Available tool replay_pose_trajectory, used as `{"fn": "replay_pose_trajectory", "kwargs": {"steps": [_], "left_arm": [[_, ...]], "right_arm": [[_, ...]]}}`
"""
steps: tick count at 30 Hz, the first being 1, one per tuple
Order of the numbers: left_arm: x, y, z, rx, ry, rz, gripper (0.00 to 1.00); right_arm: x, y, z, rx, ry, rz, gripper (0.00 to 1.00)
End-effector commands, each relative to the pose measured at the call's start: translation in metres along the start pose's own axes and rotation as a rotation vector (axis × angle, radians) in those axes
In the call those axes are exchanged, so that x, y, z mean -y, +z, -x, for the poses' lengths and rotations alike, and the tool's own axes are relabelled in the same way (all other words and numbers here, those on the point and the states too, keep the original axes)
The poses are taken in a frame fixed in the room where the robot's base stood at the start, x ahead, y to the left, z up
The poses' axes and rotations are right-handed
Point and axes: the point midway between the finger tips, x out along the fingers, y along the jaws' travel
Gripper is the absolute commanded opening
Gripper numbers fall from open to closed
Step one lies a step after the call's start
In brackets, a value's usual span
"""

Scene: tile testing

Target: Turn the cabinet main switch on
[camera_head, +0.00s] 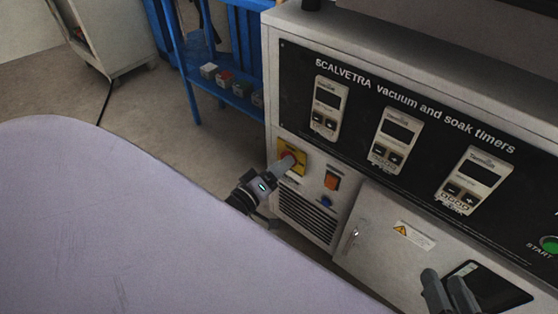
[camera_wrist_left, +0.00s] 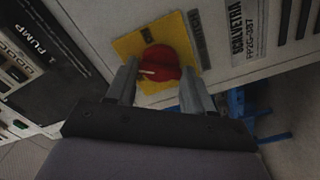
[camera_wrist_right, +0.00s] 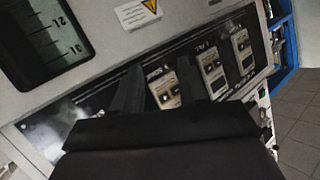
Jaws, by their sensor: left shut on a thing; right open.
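The cabinet main switch is a red rotary knob (camera_wrist_left: 160,65) on a yellow plate (camera_wrist_left: 128,46), low on the left of the cabinet front. In the head view the yellow plate (camera_head: 298,152) is partly covered by my left gripper (camera_head: 283,165). My left gripper's fingers (camera_wrist_left: 157,85) are shut on the red knob, one on each side of it. A pale pointer mark shows on the knob. My right gripper (camera_head: 449,290) is open and empty in front of the cabinet's lower right. Its fingers also show in the right wrist view (camera_wrist_right: 158,90).
A vent grille (camera_head: 306,217) lies below. A blue rack (camera_head: 226,88) stands behind left. A pale lilac surface (camera_head: 120,230) fills the left foreground.

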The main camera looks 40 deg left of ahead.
Motion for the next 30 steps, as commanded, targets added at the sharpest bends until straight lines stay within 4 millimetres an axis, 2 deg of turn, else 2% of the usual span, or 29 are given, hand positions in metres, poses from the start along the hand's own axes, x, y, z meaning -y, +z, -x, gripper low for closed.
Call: {"fn": "replay_pose_trajectory", "kwargs": {"steps": [7,21,30], "left_arm": [[-0.002,-0.002,0.0,-0.001,-0.002,-0.235,0.22],[-0.002,-0.001,0.0,-0.001,-0.001,-0.669,0.22],[-0.001,0.0,0.0,0.0,-0.001,-0.873,0.22]], "right_arm": [[0.011,-0.005,-0.005,0.044,-0.037,-0.077,0.43],[-0.004,-0.007,0.01,0.078,0.054,0.013,0.43],[-0.008,-0.01,0.014,0.084,0.082,0.048,0.43]]}}
